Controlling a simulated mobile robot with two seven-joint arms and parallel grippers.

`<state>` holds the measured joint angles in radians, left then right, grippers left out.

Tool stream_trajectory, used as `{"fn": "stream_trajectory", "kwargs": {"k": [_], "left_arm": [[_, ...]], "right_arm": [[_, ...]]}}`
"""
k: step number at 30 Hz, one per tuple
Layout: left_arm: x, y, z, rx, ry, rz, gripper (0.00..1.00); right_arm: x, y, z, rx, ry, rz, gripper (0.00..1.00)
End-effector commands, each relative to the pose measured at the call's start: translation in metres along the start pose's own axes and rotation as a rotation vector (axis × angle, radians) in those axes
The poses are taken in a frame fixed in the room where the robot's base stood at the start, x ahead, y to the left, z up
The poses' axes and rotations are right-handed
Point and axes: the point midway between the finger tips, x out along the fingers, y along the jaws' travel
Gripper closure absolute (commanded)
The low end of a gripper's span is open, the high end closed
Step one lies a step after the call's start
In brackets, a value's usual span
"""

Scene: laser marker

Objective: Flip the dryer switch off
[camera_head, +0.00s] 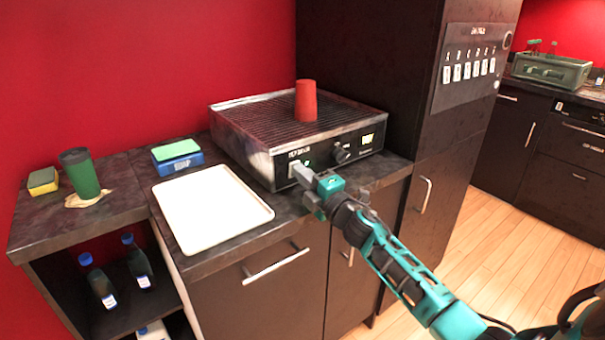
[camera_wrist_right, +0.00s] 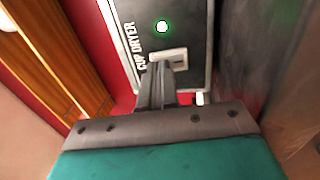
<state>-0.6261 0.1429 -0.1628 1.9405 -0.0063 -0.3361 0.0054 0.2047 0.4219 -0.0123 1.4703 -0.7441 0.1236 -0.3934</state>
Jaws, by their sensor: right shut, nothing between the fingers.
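The cup dryer (camera_head: 272,143) is a dark box with a ribbed top, standing on the counter against the red wall. Its front panel has a lit green light, a knob and a small display. In the right wrist view the panel of the cup dryer (camera_wrist_right: 160,12) shows its label, the glowing green light (camera_wrist_right: 162,27) and a pale-framed switch (camera_wrist_right: 172,58) beside it. My right gripper (camera_head: 300,172) is shut and empty, its fingertips at the switch end of the panel. In the right wrist view the fingertips (camera_wrist_right: 158,72) overlap the switch; I cannot tell whether they touch it. My left gripper is not in view.
A red cup (camera_head: 305,101) stands upside down on the dryer. A white tray (camera_head: 212,208), a blue box with a green sponge (camera_head: 176,152) and a green cup (camera_head: 82,175) are to the left. A tall dark cabinet (camera_head: 385,60) stands close on the right.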

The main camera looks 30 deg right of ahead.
Motion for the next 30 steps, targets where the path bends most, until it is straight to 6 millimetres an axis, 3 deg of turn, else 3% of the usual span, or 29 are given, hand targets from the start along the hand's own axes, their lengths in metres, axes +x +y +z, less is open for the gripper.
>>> {"fn": "stream_trajectory", "kwargs": {"k": [30], "left_arm": [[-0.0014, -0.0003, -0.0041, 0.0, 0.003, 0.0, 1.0]], "right_arm": [[0.0081, 0.0058, 0.0035, -0.001, 0.002, 0.002, 1.0]]}}
